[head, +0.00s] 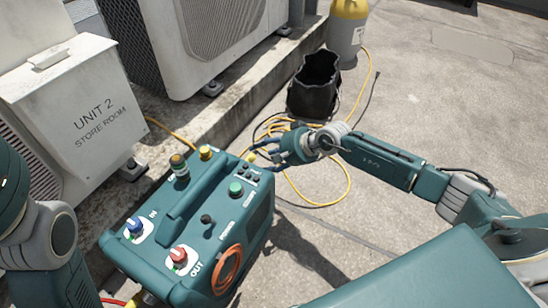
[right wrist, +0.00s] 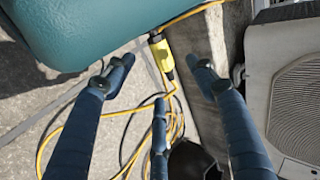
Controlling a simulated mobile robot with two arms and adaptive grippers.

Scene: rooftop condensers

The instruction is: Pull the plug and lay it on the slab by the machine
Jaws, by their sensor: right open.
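The teal machine (head: 205,215) stands on the concrete slab (head: 430,115), with knobs and a handle on top. In the right wrist view, the yellow plug (right wrist: 164,56) is at the machine's edge (right wrist: 75,28), with a yellow cable trailing from it. How deep it sits is not clear. My right gripper (head: 262,152) is at the machine's far side in the head view. In the right wrist view its fingers (right wrist: 160,72) are open and spread around the plug's line, with no contact visible. My left arm shows at the left edge; its gripper is out of view.
A black bucket (head: 314,84) and a yellow-topped cylinder (head: 346,30) stand behind my right gripper. Loose yellow cable (head: 345,188) lies on the ground. A white box (head: 85,105) and a condenser (head: 215,40) stand at the left and back. Open slab lies to the right.

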